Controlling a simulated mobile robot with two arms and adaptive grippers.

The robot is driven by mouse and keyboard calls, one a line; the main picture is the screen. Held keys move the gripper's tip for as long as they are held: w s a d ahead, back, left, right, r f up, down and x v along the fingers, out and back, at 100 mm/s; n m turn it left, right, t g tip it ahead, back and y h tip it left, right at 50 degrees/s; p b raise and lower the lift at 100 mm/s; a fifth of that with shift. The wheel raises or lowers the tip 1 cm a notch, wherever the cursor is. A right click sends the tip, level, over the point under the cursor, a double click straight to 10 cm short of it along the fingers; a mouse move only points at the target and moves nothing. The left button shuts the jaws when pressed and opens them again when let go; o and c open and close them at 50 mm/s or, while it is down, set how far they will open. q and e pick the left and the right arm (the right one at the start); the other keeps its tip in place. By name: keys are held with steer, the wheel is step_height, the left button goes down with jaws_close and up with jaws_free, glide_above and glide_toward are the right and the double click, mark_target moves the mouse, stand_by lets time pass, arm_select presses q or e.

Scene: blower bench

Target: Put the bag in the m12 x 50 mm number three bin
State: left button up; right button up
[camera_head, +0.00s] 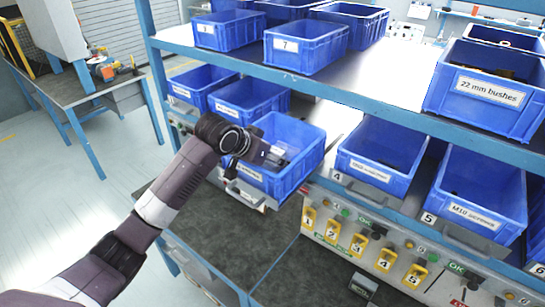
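My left arm reaches in from the left, and its gripper (268,156) is over the blue bin (300,160) in the middle of the shelf. Its fingers are small and partly hidden by my wrist, so I cannot tell whether they are open or shut. A small greyish, clear-looking shape beside the fingers could be the bag or part of the gripper; I cannot tell which. The bin's front label is partly covered by my arm and not fully readable. My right gripper is not in view.
Blue bins (380,155) (482,200) numbered 4 and 5 stand to the right, and two more bins (248,97) stand to the left. An upper shelf (385,82) with bins overhangs them. A panel with yellow numbered switches (357,243) is below. The dark bench top (215,228) is mostly clear.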

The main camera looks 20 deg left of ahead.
arm_select(q)
steer(key=shift+s+f, duration=0.15)
steer(key=shift+f, duration=0.3)
steer(key=shift+s+f, duration=0.2)
steer(key=o, duration=1.5)
steer(key=shift+s+f, duration=0.1)
steer(key=shift+f, duration=0.1)
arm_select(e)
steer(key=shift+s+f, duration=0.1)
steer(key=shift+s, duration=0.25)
arm_select(q)
steer(key=shift+o, duration=0.2)
steer(key=shift+r, duration=0.5)
steer(key=shift+a+r+b, duration=0.1)
steer(key=shift+r+b, duration=0.1)
steer(key=shift+b, duration=0.15)
steer(key=b+v, duration=0.4)
steer(key=v, duration=0.7)
steer(key=shift+r, duration=0.55)
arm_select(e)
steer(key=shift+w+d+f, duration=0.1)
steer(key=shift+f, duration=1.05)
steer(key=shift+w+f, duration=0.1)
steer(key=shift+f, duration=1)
